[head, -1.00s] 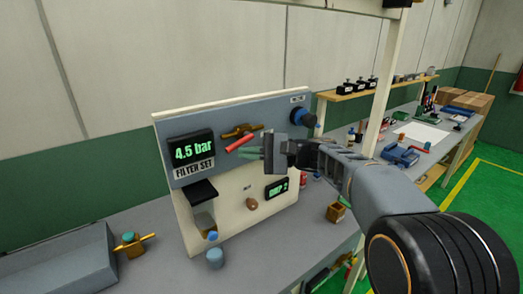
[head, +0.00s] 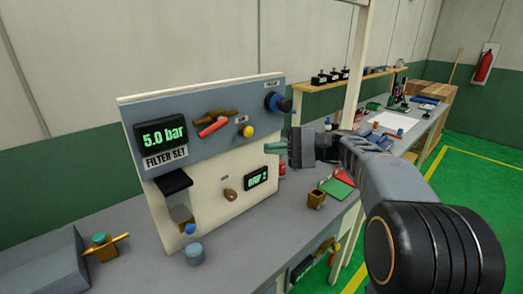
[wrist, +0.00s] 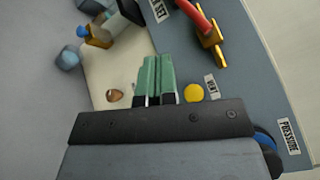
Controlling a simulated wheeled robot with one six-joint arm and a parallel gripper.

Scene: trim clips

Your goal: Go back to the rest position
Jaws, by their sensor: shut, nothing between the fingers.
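My gripper (head: 276,148) is in front of the right part of the filter panel (head: 200,95) in the head view, shut and empty. Its green fingertips (wrist: 157,75) lie together in the wrist view, with the panel behind them. The panel's display (head: 163,135) reads 5.0 bar. A red-handled brass valve (head: 214,126) and a yellow button (head: 247,131) sit left of my gripper. The yellow button also shows close beside the fingertips in the wrist view (wrist: 194,93). A blue knob (head: 274,101) is at the panel's upper right.
A grey bench (head: 120,205) carries the panel, a blue cap (head: 194,254), a small brown box (head: 316,199) and a grey case (head: 45,265) at left. A shelf post (head: 355,70) rises behind my arm. Green floor (head: 480,200) is open at right.

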